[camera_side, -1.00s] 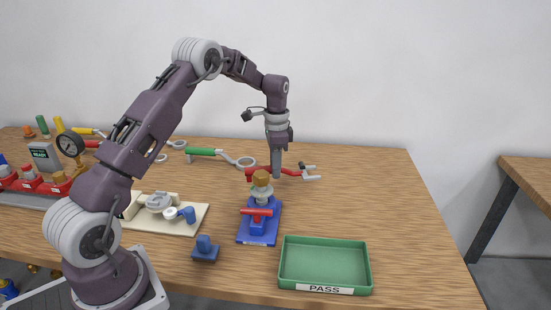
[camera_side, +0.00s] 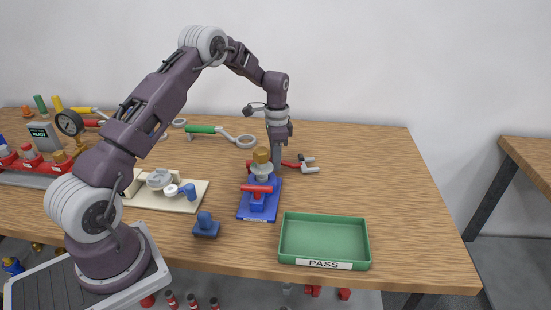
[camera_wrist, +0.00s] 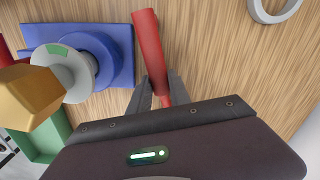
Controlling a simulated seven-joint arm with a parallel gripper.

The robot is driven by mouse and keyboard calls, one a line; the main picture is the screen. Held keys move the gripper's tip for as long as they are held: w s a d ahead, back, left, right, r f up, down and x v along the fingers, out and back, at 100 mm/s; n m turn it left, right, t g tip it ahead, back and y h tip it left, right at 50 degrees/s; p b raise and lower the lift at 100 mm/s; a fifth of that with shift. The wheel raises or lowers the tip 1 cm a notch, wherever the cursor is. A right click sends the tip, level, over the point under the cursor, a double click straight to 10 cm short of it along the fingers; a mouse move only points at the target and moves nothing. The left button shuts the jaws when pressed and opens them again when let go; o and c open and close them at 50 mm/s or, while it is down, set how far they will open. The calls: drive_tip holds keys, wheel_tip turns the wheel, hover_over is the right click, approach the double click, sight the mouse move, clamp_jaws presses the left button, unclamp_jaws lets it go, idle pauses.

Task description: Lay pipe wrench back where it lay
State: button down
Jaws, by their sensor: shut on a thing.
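The pipe wrench has a red handle and grey jaws (camera_side: 309,165). It lies level at the far side of the blue stand, on or just above the wood; I cannot tell if it touches. My gripper (camera_side: 277,167) points straight down and is shut on its red handle. In the wrist view the red handle (camera_wrist: 149,45) runs up from between my fingertips (camera_wrist: 161,98); the wrench's jaws are hidden there. The blue stand (camera_side: 246,212) holds a valve with a brass top (camera_side: 261,155) and a red crossbar (camera_side: 256,189), close beside my gripper.
A green PASS tray (camera_side: 325,264) stands at the front right. A small blue block (camera_side: 206,226) and a cream fixture board (camera_side: 150,203) lie left of the stand. A green-handled ring tool (camera_side: 201,129) lies behind. The table's right side is clear.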

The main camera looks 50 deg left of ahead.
drive_tip(key=shift+f, duration=0.25)
drive_tip(key=c, duration=1.1)
unclamp_jaws()
wheel_tip(320, 180, up, 6)
drive_tip(key=shift+w+r, duration=0.1)
drive_tip(key=s+d+r+n+t, duration=0.1)
drive_tip(key=s+d+r, duration=0.45)
drive_tip(key=r, duration=0.35)
drive_tip(key=s+d+r+n+t, duration=0.1)
drive_tip(key=s+d+r+t, duration=0.1)
drive_tip(key=s+d+r, duration=0.6)
drive_tip(key=s+d+n+t, duration=0.1)
drive_tip(key=s+d, duration=0.1)
drive_tip(key=s, duration=0.4)
drive_tip(key=s+d+r+n+t, duration=0.1)
drive_tip(key=s+d, duration=0.1)
drive_tip(key=s, duration=0.5)
drive_tip(key=s+d+r+n, duration=0.1)
drive_tip(key=s+d, duration=0.2)
drive_tip(key=s, duration=0.4)
drive_tip(key=shift+r+n+t, duration=0.15)
drive_tip(key=shift+n+t, duration=0.25)
